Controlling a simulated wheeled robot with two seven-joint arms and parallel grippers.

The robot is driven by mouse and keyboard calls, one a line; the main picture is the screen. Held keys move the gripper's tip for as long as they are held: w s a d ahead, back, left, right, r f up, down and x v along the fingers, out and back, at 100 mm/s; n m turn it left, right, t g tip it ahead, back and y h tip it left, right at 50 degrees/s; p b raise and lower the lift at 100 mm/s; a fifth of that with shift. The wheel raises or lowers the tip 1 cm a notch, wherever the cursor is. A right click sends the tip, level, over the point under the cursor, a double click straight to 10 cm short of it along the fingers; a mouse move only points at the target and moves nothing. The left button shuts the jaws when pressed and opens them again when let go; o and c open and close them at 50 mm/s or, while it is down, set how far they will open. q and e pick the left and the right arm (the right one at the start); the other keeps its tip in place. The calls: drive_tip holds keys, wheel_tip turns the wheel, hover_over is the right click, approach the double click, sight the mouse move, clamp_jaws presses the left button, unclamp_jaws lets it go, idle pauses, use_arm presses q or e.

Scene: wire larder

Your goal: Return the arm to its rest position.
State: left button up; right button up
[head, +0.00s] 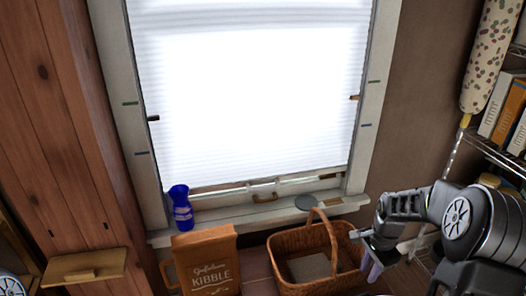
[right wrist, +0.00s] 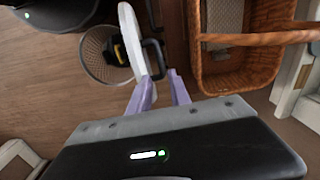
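My right arm comes in from the right in the head view. Its gripper (head: 374,262) hangs beside the right side of the wicker basket, with purple fingers pointing down. In the right wrist view the two purple fingers (right wrist: 160,90) stand apart, with floor showing between them and nothing held. A white curved thing and a dark handle-like piece show just past the fingertips; I cannot tell how far below they lie. My left gripper is out of view; only a bit of my left arm shows at the lower left corner of the head view.
The wicker basket (head: 290,240) stands below the window, near a brown kibble container (head: 207,262). A blue vase (head: 181,207) stands on the sill. Wire shelves (head: 490,150) with boxes rise at the right. A round mesh bin (right wrist: 97,62) stands on the wooden floor.

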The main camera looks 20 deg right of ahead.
drive_tip(key=w+a+f+n+t+y, duration=0.1)
drive_tip(key=w+a+f+n+t, duration=0.1)
drive_tip(key=a+f+n, duration=0.5)
drive_tip(key=w+a+f+n+t, duration=0.2)
drive_tip(key=a+f+n, duration=0.15)
drive_tip(key=a, duration=0.45)
drive_tip(key=s+a+f+n+g+y, duration=0.1)
drive_tip(key=s+a+f, duration=0.3)
drive_tip(key=s+a, duration=0.6)
drive_tip(key=s+a+f+n+g+y, duration=0.2)
drive_tip(key=s+a+f+n, duration=0.2)
drive_tip(key=s+a, duration=0.6)
drive_tip(key=a+f, duration=0.1)
drive_tip(key=a, duration=0.2)
drive_tip(key=shift+f+g, duration=0.25)
drive_tip(key=shift+g, duration=0.15)
